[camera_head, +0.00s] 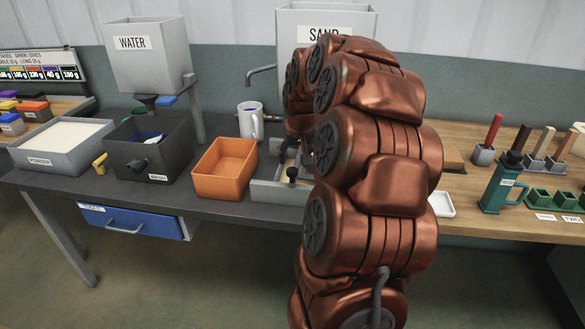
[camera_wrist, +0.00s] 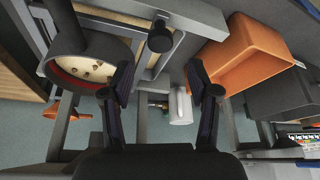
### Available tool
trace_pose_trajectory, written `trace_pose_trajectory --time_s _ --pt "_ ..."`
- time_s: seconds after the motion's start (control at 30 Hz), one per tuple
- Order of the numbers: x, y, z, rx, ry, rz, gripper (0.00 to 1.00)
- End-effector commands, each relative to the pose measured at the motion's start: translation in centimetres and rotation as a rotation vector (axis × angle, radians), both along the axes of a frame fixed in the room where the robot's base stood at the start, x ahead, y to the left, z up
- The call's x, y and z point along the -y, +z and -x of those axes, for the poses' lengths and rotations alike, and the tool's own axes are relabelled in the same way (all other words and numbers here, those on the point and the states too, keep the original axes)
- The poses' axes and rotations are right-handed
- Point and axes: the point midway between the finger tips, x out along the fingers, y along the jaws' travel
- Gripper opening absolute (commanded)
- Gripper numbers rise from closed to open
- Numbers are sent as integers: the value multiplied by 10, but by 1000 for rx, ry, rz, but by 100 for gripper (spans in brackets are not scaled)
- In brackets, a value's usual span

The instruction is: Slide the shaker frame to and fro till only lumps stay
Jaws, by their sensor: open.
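The shaker frame (camera_head: 268,190) is a grey frame with a dark knob (camera_head: 292,173) on the bench, partly hidden behind my arm. In the wrist view the grey frame (camera_wrist: 188,20) crosses the top, with the black knob (camera_wrist: 160,37) standing from it. A dark round pan with a red inner ring (camera_wrist: 60,72) shows there, holding pale material with several brown lumps (camera_wrist: 95,70). My gripper (camera_wrist: 160,82) is open and empty, its fingertips apart from the knob. In the head view my arm hides most of it.
An orange bin (camera_head: 225,168) stands just left of the frame, with a white mug (camera_head: 250,121) behind. A dark wash bin (camera_head: 150,150) and a powder tray (camera_head: 62,145) stand further left.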

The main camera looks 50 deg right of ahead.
Motion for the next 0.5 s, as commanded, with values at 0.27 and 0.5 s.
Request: trace_pose_trajectory --time_s 0.27,0.5 --pt "6 -32 -11 -4 1 -2 60" --pt "12 -59 -20 -5 2 -3 60"
